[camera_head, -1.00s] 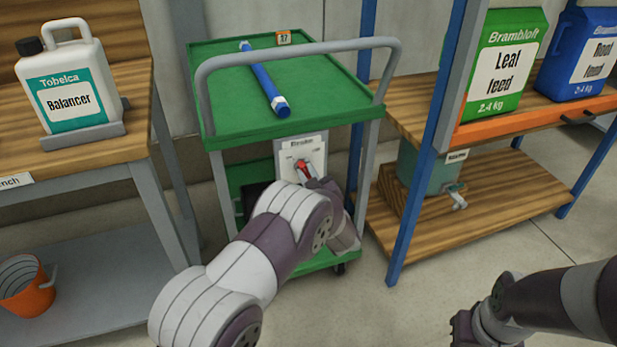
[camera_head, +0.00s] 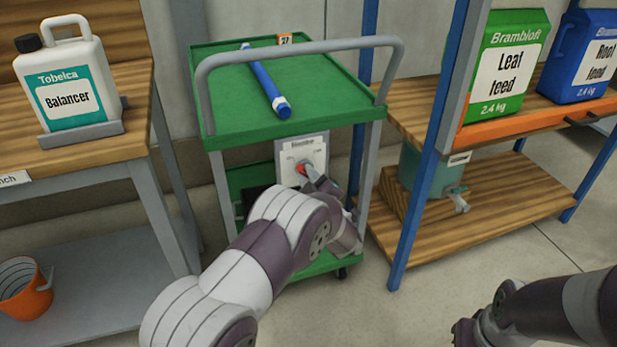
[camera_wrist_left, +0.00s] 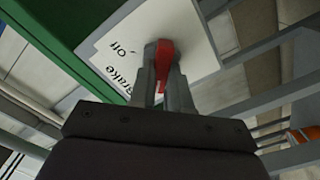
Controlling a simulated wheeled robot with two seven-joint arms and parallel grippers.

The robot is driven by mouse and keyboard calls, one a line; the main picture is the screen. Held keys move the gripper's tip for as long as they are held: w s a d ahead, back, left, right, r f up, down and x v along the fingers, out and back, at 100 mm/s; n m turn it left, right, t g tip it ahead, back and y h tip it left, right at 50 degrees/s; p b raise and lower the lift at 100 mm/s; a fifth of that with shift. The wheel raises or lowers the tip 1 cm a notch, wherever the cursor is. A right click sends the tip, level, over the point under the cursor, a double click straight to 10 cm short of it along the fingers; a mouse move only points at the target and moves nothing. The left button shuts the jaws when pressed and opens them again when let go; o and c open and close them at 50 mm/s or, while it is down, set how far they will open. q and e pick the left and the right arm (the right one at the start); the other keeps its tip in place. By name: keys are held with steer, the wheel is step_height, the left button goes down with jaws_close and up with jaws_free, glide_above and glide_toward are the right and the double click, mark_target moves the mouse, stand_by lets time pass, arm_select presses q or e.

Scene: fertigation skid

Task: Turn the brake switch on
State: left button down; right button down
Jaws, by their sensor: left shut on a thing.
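The brake switch is a white plate (camera_head: 311,150) on the cart's front, below its green top, with a red handle (camera_head: 300,170). In the left wrist view the plate (camera_wrist_left: 195,40) shows the word "off" to the left of the red handle (camera_wrist_left: 165,60). My left gripper (camera_head: 312,179) reaches the switch from below right in the head view. In the left wrist view its fingers (camera_wrist_left: 163,75) are shut on the red handle, one on each side. The fingers hide part of the handle.
The green cart (camera_head: 225,70) has a grey push rail (camera_head: 300,46) and a blue rod (camera_head: 265,82) on top. A bench (camera_head: 135,80) with a white jug (camera_head: 70,75) stands left. A blue-posted shelf (camera_head: 425,165) stands close on the right, holding feed containers.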

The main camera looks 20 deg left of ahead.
arm_select(q)
steer(key=shift+f, duration=0.1)
steer(key=c, duration=1.1)
jaws_free()
steer(key=p+v, duration=0.3)
steer(key=v, duration=0.9)
steer(key=shift+s+d, duration=0.25)
steer(key=shift+s, duration=0.05)
